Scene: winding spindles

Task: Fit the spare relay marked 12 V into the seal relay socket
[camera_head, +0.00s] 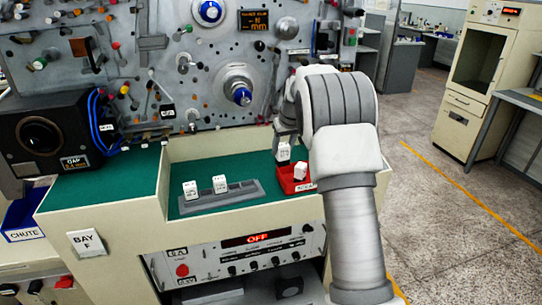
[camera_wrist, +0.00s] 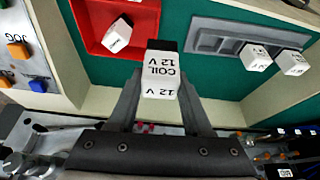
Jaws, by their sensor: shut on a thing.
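My gripper (camera_wrist: 160,88) is shut on a white relay (camera_wrist: 161,73) whose faces read "COIL 12 V" and "12 V". In the head view the held relay (camera_head: 284,151) is at the red tray, under my gripper (camera_head: 286,139); the gap below it is hard to judge. A grey socket strip (camera_head: 240,198) lies on the green bench top, left of the tray. Two white relays, one at the left (camera_head: 190,189) and one beside it (camera_head: 220,184), stand in the strip. The wrist view shows empty slots in the strip (camera_wrist: 203,25). Socket labels are unreadable.
Another white relay (camera_head: 300,171) lies tilted in the red tray (camera_head: 294,187). A cream rim surrounds the green recess (camera_head: 205,160). A panel reading "OFF" (camera_head: 258,239) is below. Behind stands the machine face with knobs and spindles (camera_head: 238,88). The green surface between tray and strip is clear.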

